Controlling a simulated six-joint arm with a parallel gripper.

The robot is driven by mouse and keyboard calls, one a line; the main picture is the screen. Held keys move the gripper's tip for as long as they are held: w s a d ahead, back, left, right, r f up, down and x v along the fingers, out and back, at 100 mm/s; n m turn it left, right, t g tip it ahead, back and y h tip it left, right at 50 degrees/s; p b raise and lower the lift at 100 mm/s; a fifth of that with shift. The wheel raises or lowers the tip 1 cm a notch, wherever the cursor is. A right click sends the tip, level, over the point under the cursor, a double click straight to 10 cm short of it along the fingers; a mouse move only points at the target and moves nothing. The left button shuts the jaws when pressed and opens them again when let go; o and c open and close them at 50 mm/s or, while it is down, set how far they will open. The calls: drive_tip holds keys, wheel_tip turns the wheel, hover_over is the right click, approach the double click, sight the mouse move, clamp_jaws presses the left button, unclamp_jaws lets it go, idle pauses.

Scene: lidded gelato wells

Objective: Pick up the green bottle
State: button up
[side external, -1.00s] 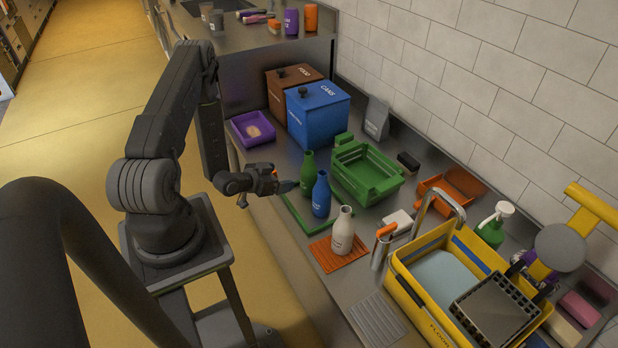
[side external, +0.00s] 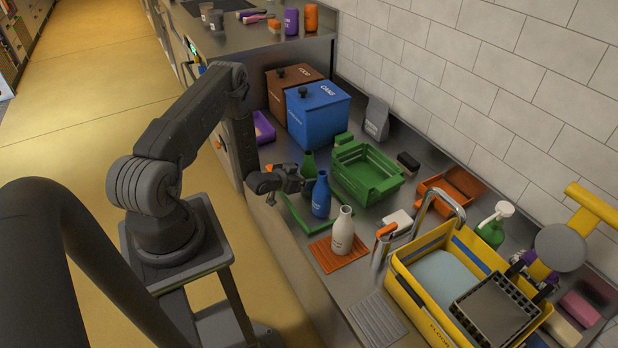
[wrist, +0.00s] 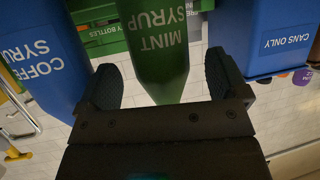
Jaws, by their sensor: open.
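The green bottle (wrist: 160,50), labelled MINT SYRUP, shows in the wrist view between the two dark fingers of my gripper (wrist: 163,82). The fingers stand apart, with a gap visible on each side of the bottle. In the side view my gripper (side external: 298,182) is at the green bottle (side external: 309,163) and hides its lower part. The bottle looks upright on the counter.
A blue bottle (side external: 321,197) stands close in front, also left in the wrist view (wrist: 38,60). A white bottle (side external: 342,233) stands on an orange mat (side external: 324,255). A green crate (side external: 365,172) and blue CANS bin (side external: 318,118) are behind.

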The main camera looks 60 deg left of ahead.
drive_tip(key=shift+x, duration=1.25)
drive_tip(key=shift+s, duration=0.1)
drive_tip(key=c, duration=1)
